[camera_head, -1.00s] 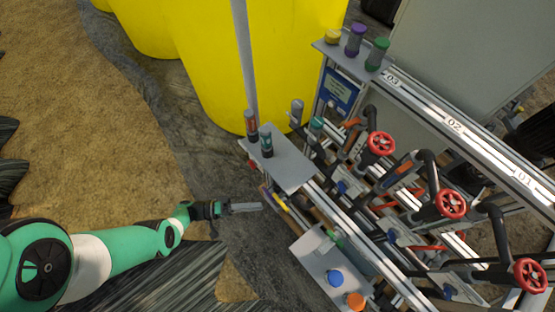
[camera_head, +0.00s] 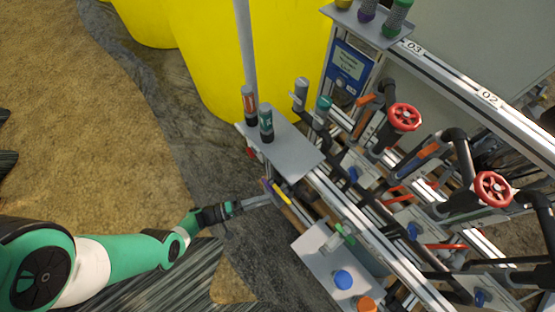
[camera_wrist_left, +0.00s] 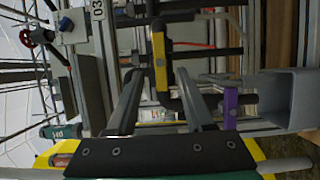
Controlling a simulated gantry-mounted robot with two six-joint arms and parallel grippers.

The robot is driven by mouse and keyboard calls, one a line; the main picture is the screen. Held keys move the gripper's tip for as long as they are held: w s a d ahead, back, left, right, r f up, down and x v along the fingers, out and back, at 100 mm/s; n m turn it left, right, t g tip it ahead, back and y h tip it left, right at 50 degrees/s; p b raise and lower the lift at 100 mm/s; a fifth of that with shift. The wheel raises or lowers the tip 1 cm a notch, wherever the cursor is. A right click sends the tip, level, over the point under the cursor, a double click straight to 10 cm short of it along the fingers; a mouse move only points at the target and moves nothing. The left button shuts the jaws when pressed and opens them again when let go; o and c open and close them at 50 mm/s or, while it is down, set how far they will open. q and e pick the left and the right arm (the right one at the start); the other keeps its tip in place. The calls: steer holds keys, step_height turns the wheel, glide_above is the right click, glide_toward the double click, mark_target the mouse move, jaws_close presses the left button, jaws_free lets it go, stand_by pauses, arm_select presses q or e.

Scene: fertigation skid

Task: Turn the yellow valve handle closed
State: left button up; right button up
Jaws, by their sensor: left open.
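The yellow valve handle (camera_head: 284,195) is on the near side of the skid, below the small grey shelf. In the left wrist view the yellow handle (camera_wrist_left: 160,62) is a straight bar pointing along the view, between the two fingertips. My left gripper (camera_head: 268,199) reaches in from the left, with its tips close to the handle. In the left wrist view its fingers (camera_wrist_left: 159,74) are apart, one on each side of the handle. I cannot tell whether they touch it. My right gripper is not in view.
A purple handle (camera_wrist_left: 230,106) sits just right of the fingers in the left wrist view. The grey shelf (camera_head: 290,155) holds two bottles. A lower plate (camera_head: 318,262) carries blue and orange caps. Red handwheels (camera_head: 403,117) stand farther back. Open ground lies left of the skid.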

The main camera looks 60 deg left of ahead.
mark_target(280, 195)
arm_select(q)
steer(key=b+x, duration=0.1)
steer(key=x, duration=0.4)
steer(key=shift+w, duration=0.2)
jaws_close()
